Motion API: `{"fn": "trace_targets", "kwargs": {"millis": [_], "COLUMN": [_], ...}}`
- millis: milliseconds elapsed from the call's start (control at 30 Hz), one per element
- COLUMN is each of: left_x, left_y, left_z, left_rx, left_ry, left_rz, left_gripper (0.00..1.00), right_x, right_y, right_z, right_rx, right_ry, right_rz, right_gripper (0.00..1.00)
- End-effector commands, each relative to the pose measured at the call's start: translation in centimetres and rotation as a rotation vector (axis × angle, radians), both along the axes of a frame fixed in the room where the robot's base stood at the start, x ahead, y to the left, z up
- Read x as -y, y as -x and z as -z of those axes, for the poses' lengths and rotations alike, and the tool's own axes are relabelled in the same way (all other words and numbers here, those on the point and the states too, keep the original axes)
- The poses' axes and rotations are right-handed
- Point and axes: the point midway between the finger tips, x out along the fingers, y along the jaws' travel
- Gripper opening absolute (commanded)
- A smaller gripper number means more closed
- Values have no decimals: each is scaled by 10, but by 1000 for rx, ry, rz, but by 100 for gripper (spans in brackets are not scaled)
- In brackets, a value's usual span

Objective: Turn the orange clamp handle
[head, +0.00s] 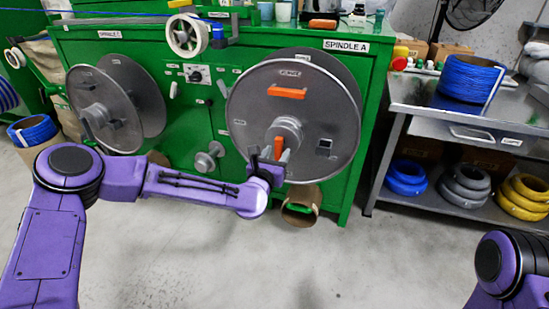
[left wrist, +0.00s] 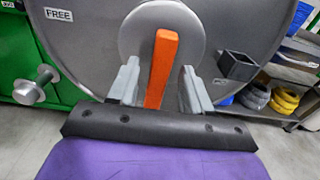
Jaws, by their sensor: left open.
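The orange clamp handle (head: 279,148) sits at the hub of the grey spindle A reel (head: 325,110), on the front of the green machine. In the left wrist view the clamp handle (left wrist: 161,68) stands nearly upright, tilted slightly, in front of the round hub (left wrist: 190,30). My left gripper (head: 267,158) is at the hub. In the wrist view its two grey fingers (left wrist: 160,88) are apart, one on each side of the handle's lower part, with gaps visible. My right gripper is out of view; only part of my right arm shows at the lower right.
A second orange bar (head: 287,92) is on the upper part of the reel, and a dark square block (head: 324,147) is right of the hub. The spindle C reel (head: 115,103) is at left. A metal bench (head: 425,95) with cable coils stands right. The floor in front is clear.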

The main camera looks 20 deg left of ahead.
Motion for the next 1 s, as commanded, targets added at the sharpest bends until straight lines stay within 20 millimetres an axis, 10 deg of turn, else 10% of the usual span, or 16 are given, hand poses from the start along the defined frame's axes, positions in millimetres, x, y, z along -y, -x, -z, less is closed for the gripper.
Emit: {"fn": "trace_targets", "kwargs": {"millis": [500, 1000], "left_x": [-5, -5], "left_y": [98, 104], "left_z": [-2, -2], "left_rx": [-1, -1], "left_ry": [3, 0], "left_rz": [0, 0], "left_gripper": [49, 49], "right_x": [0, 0], "right_y": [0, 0], "right_z": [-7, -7], "right_rx": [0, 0], "right_ry": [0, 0], "right_rz": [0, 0], "right_gripper": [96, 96]}}
